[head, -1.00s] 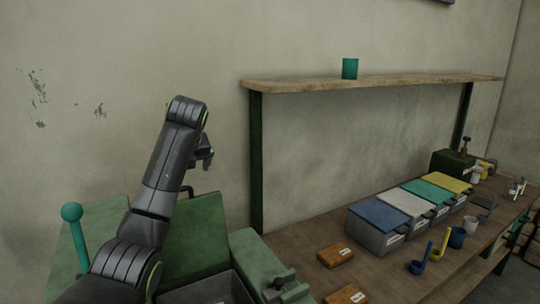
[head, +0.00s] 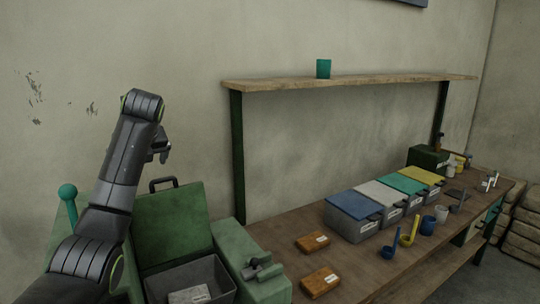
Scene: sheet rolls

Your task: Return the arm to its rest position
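My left arm comes up from the lower left, bent, with its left gripper (head: 163,150) raised in front of the wall. The gripper points down and to the right and is seen small and from the side, so I cannot tell whether its fingers are open or shut. No object shows in it. It hangs above the open green box (head: 170,226) and touches nothing that I can see. My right arm and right gripper are out of view.
The green box holds a grey labelled block (head: 190,295). The wooden bench (head: 290,233) carries orange-brown blocks (head: 312,242), lidded bins (head: 352,204), ladles and cups. A teal cup (head: 323,68) stands on the shelf (head: 350,82). Sacks (head: 520,235) are stacked at the right.

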